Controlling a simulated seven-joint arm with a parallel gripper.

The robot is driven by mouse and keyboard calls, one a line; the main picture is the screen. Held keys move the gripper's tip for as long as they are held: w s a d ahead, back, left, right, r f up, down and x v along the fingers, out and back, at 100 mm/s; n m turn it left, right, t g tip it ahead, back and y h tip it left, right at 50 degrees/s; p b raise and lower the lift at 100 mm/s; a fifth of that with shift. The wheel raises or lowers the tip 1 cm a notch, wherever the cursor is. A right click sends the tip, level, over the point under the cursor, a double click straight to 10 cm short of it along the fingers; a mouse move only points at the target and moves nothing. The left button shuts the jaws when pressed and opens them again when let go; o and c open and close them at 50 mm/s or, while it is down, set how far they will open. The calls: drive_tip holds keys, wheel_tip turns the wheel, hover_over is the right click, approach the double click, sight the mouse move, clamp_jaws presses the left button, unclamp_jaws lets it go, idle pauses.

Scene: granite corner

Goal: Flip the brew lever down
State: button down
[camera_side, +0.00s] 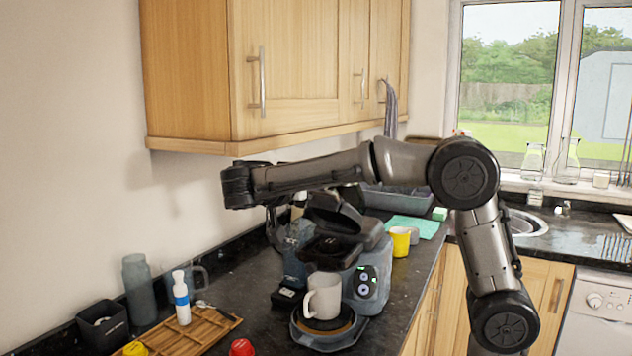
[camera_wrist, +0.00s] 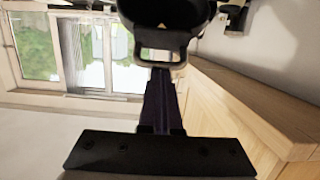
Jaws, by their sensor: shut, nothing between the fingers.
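The coffee machine (camera_side: 370,262) stands on the dark counter. Its dark hinged top piece (camera_side: 338,212), which I take for the brew lever, is raised and tilted open. In the wrist view a dark rounded part with a loop handle (camera_wrist: 160,57) shows at the top, probably that same lever. My gripper (camera_wrist: 160,75) is shut and empty, with its fingertips close to the loop; I cannot tell whether they touch it. In the side view my wrist is above and left of the machine, and the fingers are hard to make out.
A light mug (camera_side: 323,296) stands on the machine's drip tray (camera_side: 328,338). A yellow cup (camera_side: 400,242) is behind at the right. A wooden tray (camera_side: 190,335), a white bottle (camera_side: 181,298) and a grey bottle (camera_side: 139,290) are front left. A wall cabinet (camera_side: 290,70) hangs above.

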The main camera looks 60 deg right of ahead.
drive_tip(key=a+f, duration=0.3)
drive_tip(key=f, duration=0.4)
drive_tip(key=a+f+h, duration=0.1)
drive_tip(key=a+f, duration=0.2)
drive_tip(key=f, duration=0.5)
drive_tip(key=shift+a, duration=0.35)
drive_tip(key=shift+s, duration=0.1)
wheel_tip(320, 180, up, 6)
drive_tip(key=a+f, duration=0.5)
drive_tip(key=a, duration=0.4)
drive_tip(key=shift+f, duration=0.15)
